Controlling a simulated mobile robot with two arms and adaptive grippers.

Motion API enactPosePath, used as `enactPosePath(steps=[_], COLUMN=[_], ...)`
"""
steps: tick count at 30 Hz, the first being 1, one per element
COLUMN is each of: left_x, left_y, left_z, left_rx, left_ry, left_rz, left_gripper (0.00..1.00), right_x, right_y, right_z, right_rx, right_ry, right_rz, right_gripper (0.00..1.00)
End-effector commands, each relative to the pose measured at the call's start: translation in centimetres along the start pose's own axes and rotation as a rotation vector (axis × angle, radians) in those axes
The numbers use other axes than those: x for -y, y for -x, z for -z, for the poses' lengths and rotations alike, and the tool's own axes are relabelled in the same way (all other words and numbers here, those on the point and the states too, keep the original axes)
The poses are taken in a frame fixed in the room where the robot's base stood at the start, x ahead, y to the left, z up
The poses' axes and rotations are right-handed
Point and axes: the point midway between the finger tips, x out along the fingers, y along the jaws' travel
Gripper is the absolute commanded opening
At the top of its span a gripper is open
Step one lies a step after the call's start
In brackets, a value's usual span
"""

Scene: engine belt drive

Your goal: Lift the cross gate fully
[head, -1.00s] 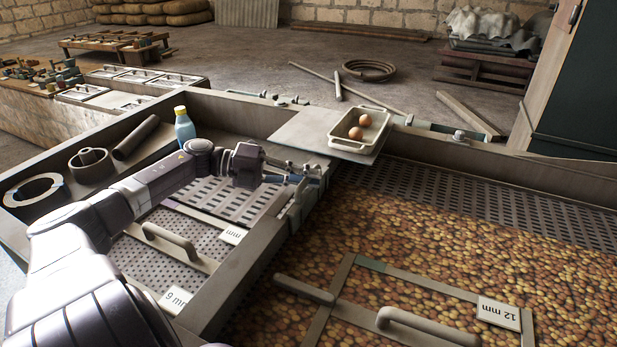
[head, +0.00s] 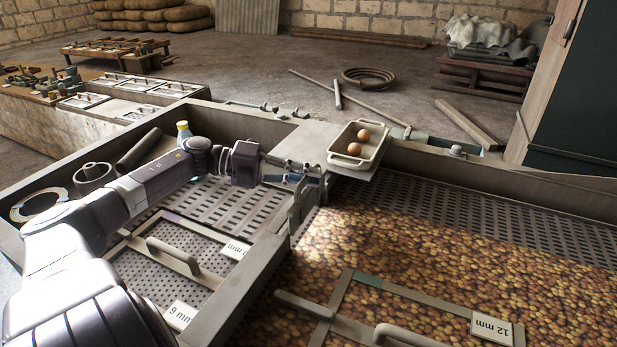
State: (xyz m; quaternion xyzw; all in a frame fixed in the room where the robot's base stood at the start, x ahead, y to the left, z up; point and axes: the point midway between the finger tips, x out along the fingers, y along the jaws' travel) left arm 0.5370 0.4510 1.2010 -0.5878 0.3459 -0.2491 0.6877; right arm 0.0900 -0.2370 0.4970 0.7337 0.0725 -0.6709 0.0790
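The cross gate appears to be the grey upright plate (head: 301,208) at the far end of the divider between the left sieve compartment and the compartment of brown-yellow produce. It stands upright; how high it is raised is hard to tell. My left gripper (head: 310,174) is at the plate's top edge, reaching in from the left over the sieve compartment. Its fingers are small and overlap the top of the gate, so I cannot tell whether they grip it. My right gripper is not in view.
A cream tray with two eggs (head: 357,145) sits on a flat ledge (head: 300,143) just beyond the gripper. A bottle (head: 184,130) is mostly hidden behind my arm. Handled frames marked 6 mm (head: 181,314) and 12 mm (head: 491,328) lie nearer.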

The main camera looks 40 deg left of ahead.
Motion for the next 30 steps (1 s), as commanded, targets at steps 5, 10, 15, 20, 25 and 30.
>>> enactPosePath(steps=[5,10,15,20,25,30], left_x=[0.6,0.5,0.3,0.2,0.1,0.0], left_y=[0.1,0.1,0.0,0.3,1.9,4.6], left_z=[-0.3,-0.2,-0.1,-0.1,-0.1,-0.2], left_rx=[0.006,0.004,0.003,0.003,0.004,0.005], left_ry=[-0.006,-0.005,-0.004,-0.003,0.0,0.0], left_rz=[0.008,0.006,0.004,0.003,0.001,0.0], left_gripper=[0.19,0.19,0.19,0.19,0.19,0.19], right_x=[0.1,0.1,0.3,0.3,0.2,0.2], right_y=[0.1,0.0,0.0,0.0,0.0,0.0], right_z=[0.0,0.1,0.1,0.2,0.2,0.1], right_rx=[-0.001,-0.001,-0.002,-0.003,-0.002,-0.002], right_ry=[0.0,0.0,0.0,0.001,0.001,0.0], right_rz=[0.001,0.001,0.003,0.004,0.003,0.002], right_gripper=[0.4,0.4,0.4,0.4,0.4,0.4])
